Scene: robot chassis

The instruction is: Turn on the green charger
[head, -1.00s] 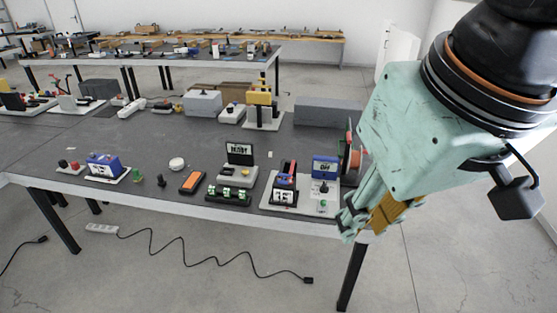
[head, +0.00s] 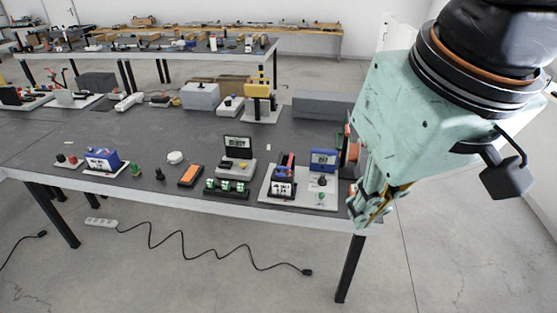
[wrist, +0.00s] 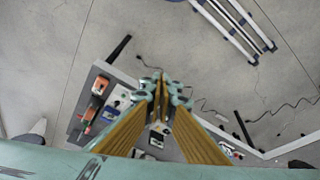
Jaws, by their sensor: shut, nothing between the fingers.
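A low green unit with pale square faces (head: 227,188) sits near the front edge of the dark table in the head view; it may be the green charger, but I cannot be sure. To its right, a white board (head: 270,194) carries a blue display box (head: 323,157), a dark unit with a white label (head: 283,187) and a small green knob (head: 321,197). My gripper (head: 366,212) is shut and empty at the table's front right corner, right of the board and apart from the green unit. In the wrist view, its fingertips (wrist: 161,92) meet over the table's edge.
A grey box with a dark display (head: 237,160) stands behind the green unit. An orange-topped dark device (head: 190,176) lies to its left. A long grey block (head: 322,105) stands at the back right. A black cable (head: 200,257) lies on the floor.

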